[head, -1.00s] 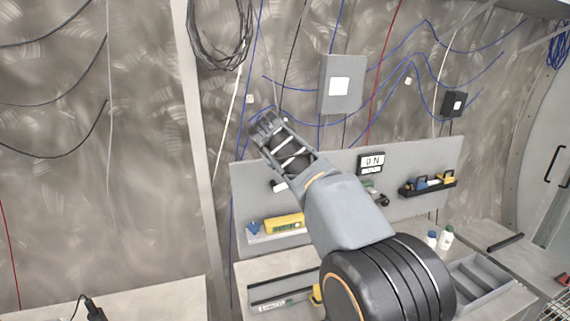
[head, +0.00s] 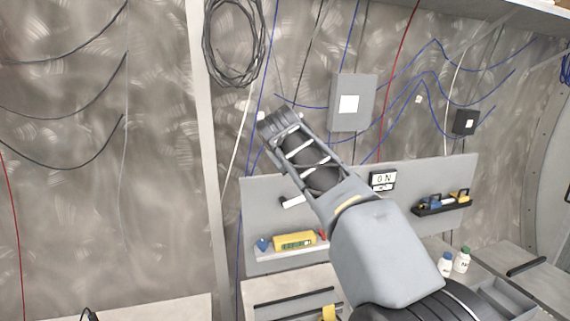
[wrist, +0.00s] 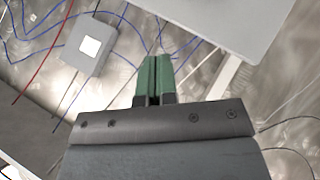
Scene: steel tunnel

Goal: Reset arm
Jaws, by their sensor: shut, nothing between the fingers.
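My gripper shows in the wrist view (wrist: 154,78) with its two green fingers pressed together and nothing between them. In the head view my arm reaches up and to the left, in front of the grey tool panel, and its far end is near the coiled cables. The fingertips cannot be made out in the head view.
A grey wall box (head: 350,103) is right of my arm's end. The tool panel (head: 262,200) carries a yellow level (head: 295,241) and a black tool holder (head: 443,204). White bottles (head: 462,261) stand on the bench. Coiled cables (head: 233,45) hang at upper left.

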